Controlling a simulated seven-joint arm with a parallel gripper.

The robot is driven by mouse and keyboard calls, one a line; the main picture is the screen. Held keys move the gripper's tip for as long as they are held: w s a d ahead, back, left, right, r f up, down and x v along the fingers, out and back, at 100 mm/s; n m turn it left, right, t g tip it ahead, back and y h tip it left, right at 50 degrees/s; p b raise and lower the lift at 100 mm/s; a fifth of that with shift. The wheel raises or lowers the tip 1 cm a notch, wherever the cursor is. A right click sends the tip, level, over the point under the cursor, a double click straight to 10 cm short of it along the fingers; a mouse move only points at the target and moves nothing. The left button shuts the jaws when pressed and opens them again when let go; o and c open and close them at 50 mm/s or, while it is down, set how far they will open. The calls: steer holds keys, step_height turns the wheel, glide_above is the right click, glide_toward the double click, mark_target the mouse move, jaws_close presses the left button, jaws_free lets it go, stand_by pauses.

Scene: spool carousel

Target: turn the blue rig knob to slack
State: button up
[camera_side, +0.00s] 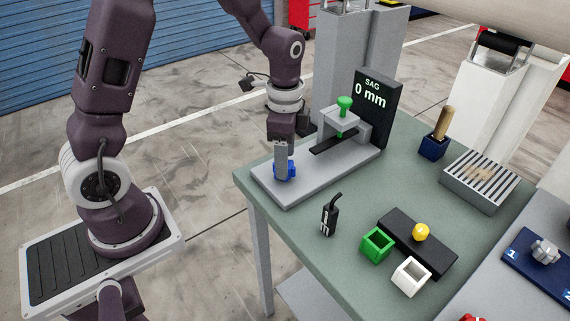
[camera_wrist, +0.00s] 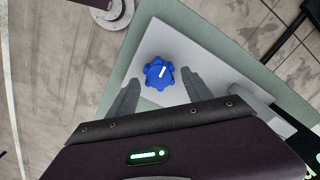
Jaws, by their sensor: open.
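The blue rig knob (camera_side: 291,169) sits on the near-left end of the light grey rig base (camera_side: 327,181). In the wrist view the knob (camera_wrist: 159,73) is lobed, with a white pointer line slanting up and to the right. My gripper (camera_side: 284,174) points down at the knob and hides part of it in the side view. In the wrist view my gripper (camera_wrist: 158,88) is open, with one finger on each side of the knob and visible gaps. I cannot tell how far down the fingers reach. No slack marking is legible.
The rig's black display (camera_side: 374,105) reads SAG 0 mm. A green knob (camera_side: 345,103) tops the grey bracket behind my gripper. A black bottle-like tool (camera_side: 330,216), a green box (camera_side: 376,245) and a white box (camera_side: 411,276) stand on the green table (camera_side: 300,240).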

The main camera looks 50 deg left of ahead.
steer(key=shift+f, duration=1.35)
jaws_close()
steer(key=shift+n, duration=0.4)
steer(key=n, duration=0.3)
steer(key=shift+n, duration=0.4)
steer(key=n, duration=0.9)
steer(key=shift+a, duration=0.1)
steer(key=shift+n, duration=1.8)
